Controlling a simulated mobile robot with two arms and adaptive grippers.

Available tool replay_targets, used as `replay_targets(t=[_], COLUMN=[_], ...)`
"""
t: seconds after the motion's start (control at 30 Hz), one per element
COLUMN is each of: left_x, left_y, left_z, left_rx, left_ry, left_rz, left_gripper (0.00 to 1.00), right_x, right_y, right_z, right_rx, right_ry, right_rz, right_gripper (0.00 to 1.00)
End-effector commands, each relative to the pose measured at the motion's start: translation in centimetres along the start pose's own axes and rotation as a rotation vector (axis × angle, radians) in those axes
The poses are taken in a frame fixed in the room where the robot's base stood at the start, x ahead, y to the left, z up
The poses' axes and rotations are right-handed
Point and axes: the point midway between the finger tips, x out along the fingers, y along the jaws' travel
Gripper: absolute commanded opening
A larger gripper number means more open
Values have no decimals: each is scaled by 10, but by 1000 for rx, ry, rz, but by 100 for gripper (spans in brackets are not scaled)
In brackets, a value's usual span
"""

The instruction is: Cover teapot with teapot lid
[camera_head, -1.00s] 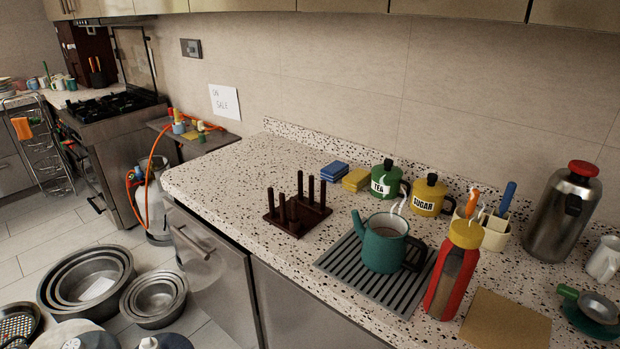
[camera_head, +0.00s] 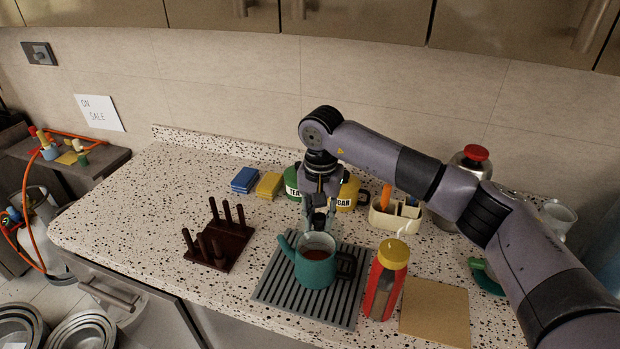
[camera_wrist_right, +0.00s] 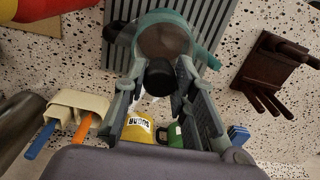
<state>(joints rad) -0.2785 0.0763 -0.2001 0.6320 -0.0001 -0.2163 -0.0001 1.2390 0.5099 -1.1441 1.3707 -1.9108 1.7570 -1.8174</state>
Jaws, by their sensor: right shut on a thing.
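The teal teapot (camera_head: 316,269) stands upright on a grey ribbed mat (camera_head: 278,289). Its top is open, with reddish-brown liquid inside, spout to the left and dark handle to the right. My right gripper (camera_head: 318,222) is just behind and above its rim. In the right wrist view its fingers (camera_wrist_right: 160,84) are shut on a black knob (camera_wrist_right: 160,77), which overlaps the near edge of the teapot (camera_wrist_right: 163,40). I cannot make out a lid disc around the knob. My left gripper is not in view.
Behind stand the yellow sugar canister (camera_head: 348,194) and green tea canister (camera_head: 291,183). A red bottle with yellow cap (camera_head: 385,280) stands close right of the teapot. A dark pegged rack (camera_head: 220,243) is to the left.

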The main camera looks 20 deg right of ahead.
Motion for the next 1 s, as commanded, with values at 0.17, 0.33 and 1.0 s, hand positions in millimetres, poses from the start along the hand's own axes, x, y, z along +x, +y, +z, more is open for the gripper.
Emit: replay_targets(t=[0.17,0.33,1.0], left_x=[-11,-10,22], left_y=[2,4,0], left_z=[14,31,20], left_rx=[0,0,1], left_ry=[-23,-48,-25], left_rz=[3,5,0], left_gripper=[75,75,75], right_x=[-7,-6,22], right_y=[-6,-5,-5], right_z=[-7,-8,-7], right_rx=[39,41,38], right_ry=[-1,0,0], right_rz=[0,0,1], right_gripper=[0,0,0])
